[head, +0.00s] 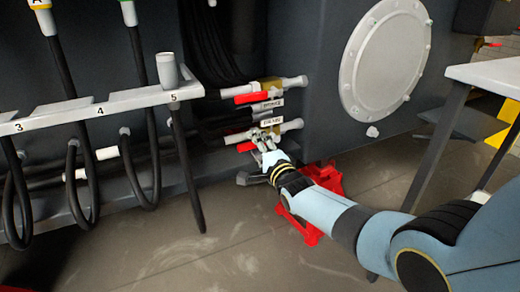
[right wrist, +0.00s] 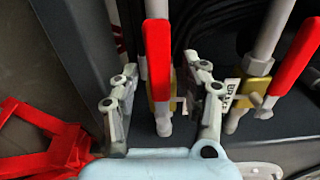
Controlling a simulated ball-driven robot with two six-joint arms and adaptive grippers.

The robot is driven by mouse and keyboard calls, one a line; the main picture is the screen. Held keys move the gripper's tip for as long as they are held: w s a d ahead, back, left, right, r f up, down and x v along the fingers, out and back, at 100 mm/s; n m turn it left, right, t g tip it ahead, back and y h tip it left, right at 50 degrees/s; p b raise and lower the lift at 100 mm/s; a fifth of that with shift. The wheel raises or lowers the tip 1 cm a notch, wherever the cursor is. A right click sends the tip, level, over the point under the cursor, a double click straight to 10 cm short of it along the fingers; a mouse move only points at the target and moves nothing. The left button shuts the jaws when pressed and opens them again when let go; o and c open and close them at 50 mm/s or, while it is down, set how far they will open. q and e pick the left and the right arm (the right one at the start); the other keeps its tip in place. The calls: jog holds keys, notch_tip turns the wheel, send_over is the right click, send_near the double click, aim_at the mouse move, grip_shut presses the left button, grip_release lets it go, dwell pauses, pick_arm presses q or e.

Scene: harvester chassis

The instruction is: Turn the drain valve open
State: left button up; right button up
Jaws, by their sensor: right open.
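Two pipe valves with red lever handles stick out of the dark chassis wall. My right gripper (head: 266,139) is at the lower valve. In the right wrist view my right gripper (right wrist: 163,75) is open, its fingers on either side of a red handle (right wrist: 158,60) that looks roughly in line with its pipe. I see no clear contact. My left gripper is not in view.
The other valve's handle (right wrist: 298,55) is close on the right in the wrist view. A shelf (head: 130,97) with hanging hoses is left of the valves. A red stand (head: 325,180) is on the floor below. A white table (head: 490,75) is at the right.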

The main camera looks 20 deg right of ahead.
jog(key=s, duration=1.2)
jog(key=shift+d, duration=0.2)
jog(key=shift+f, duration=0.1)
